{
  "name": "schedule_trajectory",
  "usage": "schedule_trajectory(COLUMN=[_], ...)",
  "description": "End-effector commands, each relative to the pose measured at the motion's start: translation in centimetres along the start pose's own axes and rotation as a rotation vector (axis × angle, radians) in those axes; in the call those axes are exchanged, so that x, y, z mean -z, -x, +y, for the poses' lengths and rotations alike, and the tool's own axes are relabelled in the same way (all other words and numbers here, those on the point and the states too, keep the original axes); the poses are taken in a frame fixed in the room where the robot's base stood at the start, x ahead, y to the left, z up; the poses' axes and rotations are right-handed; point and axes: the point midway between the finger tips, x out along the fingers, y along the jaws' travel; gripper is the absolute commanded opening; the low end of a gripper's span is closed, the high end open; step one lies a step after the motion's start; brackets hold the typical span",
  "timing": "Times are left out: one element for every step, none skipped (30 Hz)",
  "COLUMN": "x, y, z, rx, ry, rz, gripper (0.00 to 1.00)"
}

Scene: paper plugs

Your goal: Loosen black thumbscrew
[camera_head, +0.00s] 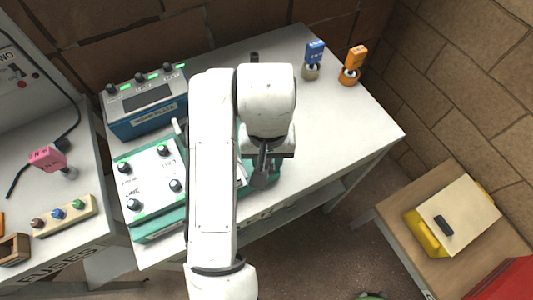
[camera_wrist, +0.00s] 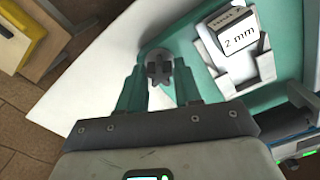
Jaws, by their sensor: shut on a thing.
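The black thumbscrew (camera_wrist: 159,68), a dark lobed knob, shows in the wrist view between my gripper's fingertips (camera_wrist: 159,75). My gripper is shut on it, with one dark teal finger on each side. It sits at the edge of the teal machine (camera_wrist: 193,45). In the head view my gripper (camera_head: 262,165) is low over the right part of the teal machine (camera_head: 158,226). My arm hides much of that part, and I cannot make out the thumbscrew clearly there.
A white block marked "2 mm" (camera_wrist: 234,35) sits in a pale holder beside the thumbscrew. A blue-grey box with knobs (camera_head: 147,105) stands behind the machine. Blue (camera_head: 315,52) and orange (camera_head: 355,58) tagged items stand at the back right. The table's right side (camera_head: 345,125) is clear.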

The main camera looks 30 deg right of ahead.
Motion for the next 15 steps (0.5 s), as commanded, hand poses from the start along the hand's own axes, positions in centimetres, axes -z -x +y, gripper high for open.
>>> schedule_trajectory(x=[-0.01,0.00,0.00,0.00,0.00,-0.01,-0.01,-0.01,-0.02,-0.02,-0.02,-0.01,0.00,0.00,0.00], y=[0.29,0.28,0.28,0.28,0.28,0.28,0.28,0.27,0.27,0.28,0.28,0.27,0.27,0.27,0.28], z=[0.02,0.03,0.06,0.06,0.04,0.02,0.04,0.05,0.03,0.01,0.02,0.05,0.06,0.04,0.05], rx=[-0.002,-0.002,-0.003,-0.003,-0.002,-0.002,-0.002,-0.003,-0.002,-0.002,-0.002,-0.003,-0.003,-0.002,-0.002], ry=[0.030,0.047,0.072,0.089,0.108,0.133,0.152,0.171,0.196,0.215,0.233,0.258,0.276,0.296,0.320], rz=[0.000,0.000,0.000,0.000,0.000,0.000,0.000,0.000,0.000,-0.001,-0.001,-0.001,0.000,0.000,0.000], gripper=[0.02,0.02,0.02,0.02,0.02,0.02,0.02,0.02,0.02,0.02,0.02,0.02,0.02,0.02,0.02])
